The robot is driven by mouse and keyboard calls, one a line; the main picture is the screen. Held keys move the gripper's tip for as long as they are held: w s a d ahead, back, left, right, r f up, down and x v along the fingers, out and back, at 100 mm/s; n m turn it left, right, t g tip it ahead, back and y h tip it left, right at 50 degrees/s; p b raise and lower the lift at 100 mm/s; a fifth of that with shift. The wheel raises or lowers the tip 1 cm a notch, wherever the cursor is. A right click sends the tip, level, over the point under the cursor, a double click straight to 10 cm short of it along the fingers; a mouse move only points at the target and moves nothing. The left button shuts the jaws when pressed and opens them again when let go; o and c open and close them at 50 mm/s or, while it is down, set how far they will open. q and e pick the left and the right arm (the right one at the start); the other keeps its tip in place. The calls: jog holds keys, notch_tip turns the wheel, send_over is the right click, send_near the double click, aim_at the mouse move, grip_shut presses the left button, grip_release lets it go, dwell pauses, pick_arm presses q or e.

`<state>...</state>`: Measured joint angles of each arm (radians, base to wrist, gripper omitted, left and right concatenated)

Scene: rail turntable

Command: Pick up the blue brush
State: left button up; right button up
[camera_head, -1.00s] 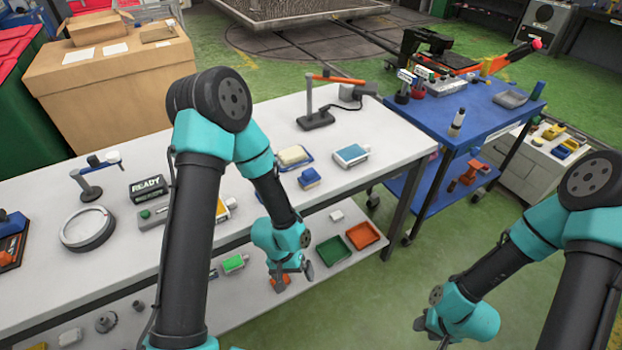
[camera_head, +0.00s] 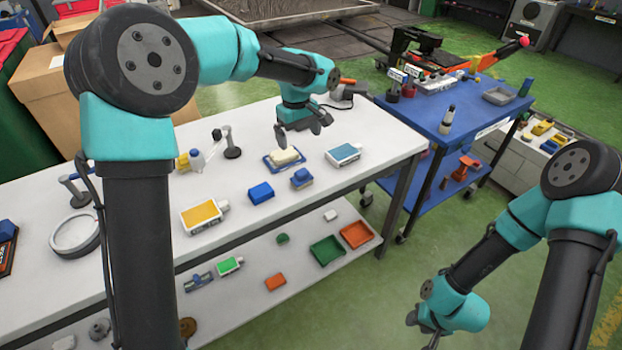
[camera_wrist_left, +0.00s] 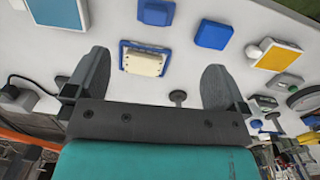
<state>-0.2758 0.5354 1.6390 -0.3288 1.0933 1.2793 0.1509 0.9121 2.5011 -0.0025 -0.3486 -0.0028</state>
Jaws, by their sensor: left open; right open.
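A small blue brush with a grey lower part (camera_head: 302,178) lies on the white table. It also shows at the top edge of the left wrist view (camera_wrist_left: 156,12). My left gripper (camera_head: 302,131) is open and empty, above the table behind the brush. In the left wrist view its fingers (camera_wrist_left: 152,82) stand apart, with a cream block (camera_wrist_left: 143,62) on a blue tray (camera_wrist_left: 124,48) showing beyond them. My right gripper (camera_head: 428,333) is low at the right, away from the table; its fingers are small in view.
A plain blue block (camera_head: 261,192) lies left of the brush and a yellow-topped box (camera_head: 202,215) further left. A blue-topped white box (camera_head: 343,155) lies to the right. A lower shelf holds green (camera_head: 327,250) and orange (camera_head: 356,234) trays. A blue cart (camera_head: 470,112) stands right.

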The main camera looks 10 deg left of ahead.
aim_at(302, 172)
pick_arm(q)
jog(key=shift+w+a+r+y, duration=0.15)
jog(key=shift+w+r+y, duration=0.15)
jog(key=shift+w, duration=0.4)
notch_tip(302, 172, down, 12)
jog(key=shift+f, duration=0.15)
jog(key=shift+s+d+f, duration=0.1)
jog(key=shift+f, duration=0.75)
jog(key=shift+s+d+f, duration=0.15)
jog(key=shift+f, duration=0.75)
jog(key=shift+s+d+f, duration=0.1)
jog(key=shift+f, duration=0.75)
